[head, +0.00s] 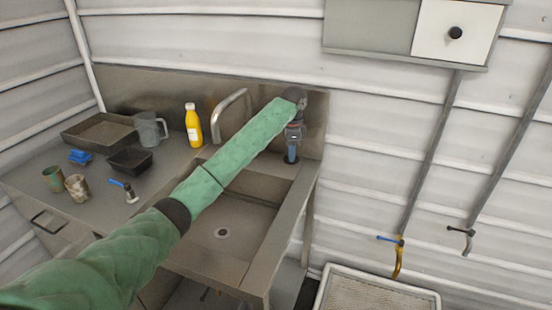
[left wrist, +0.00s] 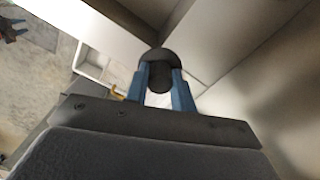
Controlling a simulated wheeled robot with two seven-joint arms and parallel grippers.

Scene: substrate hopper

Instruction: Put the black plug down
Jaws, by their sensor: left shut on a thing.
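My left arm reaches across the sink (head: 185,235), and my left gripper (head: 291,158) is over the sink's back right corner, fingers pointing down. In the left wrist view the blue fingers of my left gripper (left wrist: 160,88) are shut on the round black plug (left wrist: 158,58). In the head view the plug is too small or hidden to make out. I cannot tell whether the plug touches the counter. The sink's round drain (head: 222,233) shows uncovered in the basin floor. My right gripper is not in view.
A curved tap (head: 228,112) and a yellow bottle (head: 193,126) stand behind the basin. The left counter holds a grey jug (head: 150,129), trays, cups, a blue object and a blue-handled tool (head: 124,190). A pale tray (head: 380,290) is at lower right.

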